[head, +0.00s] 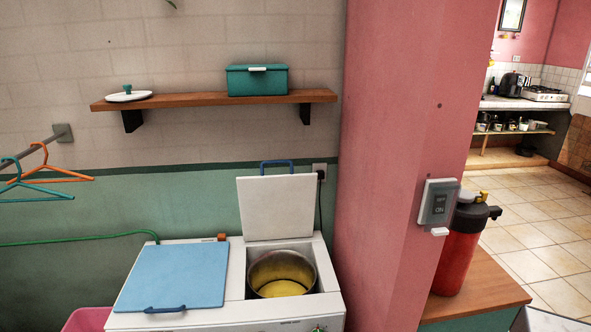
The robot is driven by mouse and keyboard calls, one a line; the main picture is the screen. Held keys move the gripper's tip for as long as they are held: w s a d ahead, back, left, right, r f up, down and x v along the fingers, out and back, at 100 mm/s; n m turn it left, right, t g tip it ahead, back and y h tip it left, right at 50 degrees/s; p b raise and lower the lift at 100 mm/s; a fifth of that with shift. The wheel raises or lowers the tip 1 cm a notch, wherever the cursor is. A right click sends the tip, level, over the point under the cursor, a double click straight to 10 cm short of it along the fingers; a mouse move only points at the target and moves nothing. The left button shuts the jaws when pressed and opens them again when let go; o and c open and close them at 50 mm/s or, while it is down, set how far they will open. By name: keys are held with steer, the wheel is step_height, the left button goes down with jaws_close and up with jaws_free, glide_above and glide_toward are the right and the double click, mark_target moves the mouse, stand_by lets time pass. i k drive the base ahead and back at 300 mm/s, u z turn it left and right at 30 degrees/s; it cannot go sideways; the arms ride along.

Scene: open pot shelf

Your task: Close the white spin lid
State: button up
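The white spin lid (277,207) stands raised, about upright, at the back of the right-hand tub of the white washing machine (237,280). A blue handle (277,163) is on its top edge. Under it, the round metal spin tub (283,274) is open, with a yellowish inside. A blue lid (174,275) lies flat over the left-hand tub, with its handle at the front. My gripper is not in view.
A wooden shelf (215,99) above holds a teal box (257,80) and a white lid (128,96). A pink pillar (390,160) stands right of the machine. A red bottle (458,245) stands on a wooden top. Hangers (45,177) hang at left.

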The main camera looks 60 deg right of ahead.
mark_target(272, 207)
steer(key=u, duration=0.65)
steer(key=k, duration=0.15)
steer(key=z, duration=2.5)
steer(key=k, duration=0.4)
steer(key=u, duration=0.15)
steer(key=i, duration=0.5)
steer(key=z, duration=0.1)
steer(key=k, duration=0.25)
steer(key=z, duration=0.1)
